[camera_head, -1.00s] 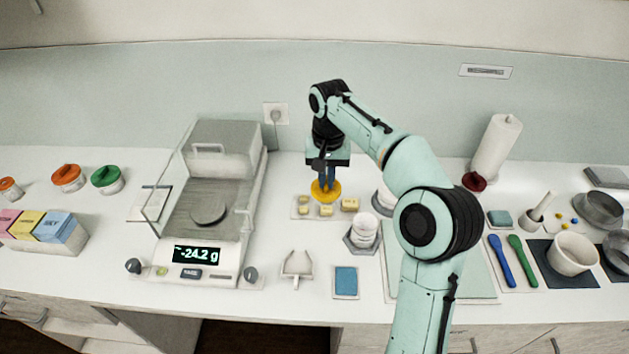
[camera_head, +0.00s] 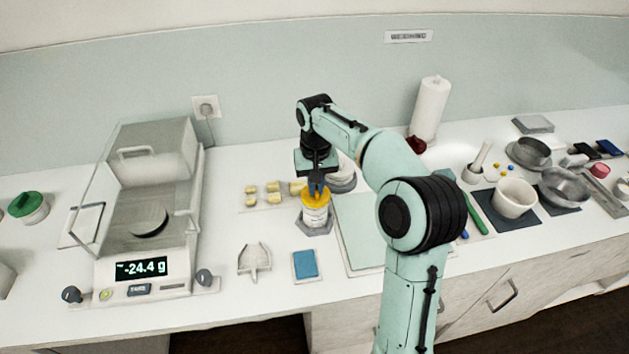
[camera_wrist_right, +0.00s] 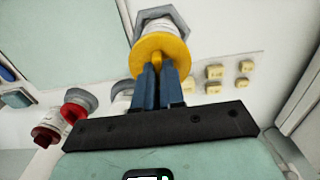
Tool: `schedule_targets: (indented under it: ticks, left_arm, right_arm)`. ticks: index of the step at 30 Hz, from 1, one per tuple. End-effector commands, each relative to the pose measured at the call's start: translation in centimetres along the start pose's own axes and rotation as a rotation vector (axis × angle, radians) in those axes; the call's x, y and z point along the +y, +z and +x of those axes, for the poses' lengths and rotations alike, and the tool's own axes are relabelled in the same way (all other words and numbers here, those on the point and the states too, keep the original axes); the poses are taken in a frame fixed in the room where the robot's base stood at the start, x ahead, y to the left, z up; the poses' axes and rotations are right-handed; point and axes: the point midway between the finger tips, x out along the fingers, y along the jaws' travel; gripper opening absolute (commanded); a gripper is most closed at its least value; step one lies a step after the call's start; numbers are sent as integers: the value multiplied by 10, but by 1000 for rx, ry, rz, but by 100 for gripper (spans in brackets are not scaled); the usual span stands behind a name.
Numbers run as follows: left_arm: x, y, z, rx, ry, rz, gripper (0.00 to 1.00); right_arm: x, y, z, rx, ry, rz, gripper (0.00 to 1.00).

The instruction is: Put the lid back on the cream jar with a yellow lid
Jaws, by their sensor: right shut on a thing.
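The yellow lid (camera_head: 317,197) is held by its knob in my right gripper (camera_head: 318,188), which is shut on it. The white cream jar (camera_head: 316,215) stands upright on a grey hexagonal mat (camera_head: 328,228) right of the scoop. The lid is at the jar's mouth; whether it is fully seated cannot be told. In the right wrist view the blue fingers close on the knob of the yellow lid (camera_wrist_right: 173,46), and the lid covers most of the jar (camera_wrist_right: 152,25). My left gripper is not in view.
A balance (camera_head: 150,215) reading -24.4 g stands left. A white scoop (camera_head: 254,260) and blue pad (camera_head: 305,264) lie in front. A paper roll (camera_head: 430,108), mortar (camera_head: 514,198) and bowls are to the right.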

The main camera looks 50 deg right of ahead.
Motion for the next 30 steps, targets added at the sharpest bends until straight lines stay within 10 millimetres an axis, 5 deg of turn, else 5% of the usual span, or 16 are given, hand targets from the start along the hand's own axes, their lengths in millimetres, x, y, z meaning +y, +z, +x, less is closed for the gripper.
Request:
schedule_targets:
  ticks: [30]
  left_arm:
    - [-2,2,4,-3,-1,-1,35]
  right_arm:
    - [-1,0,12,0,0,0,0]
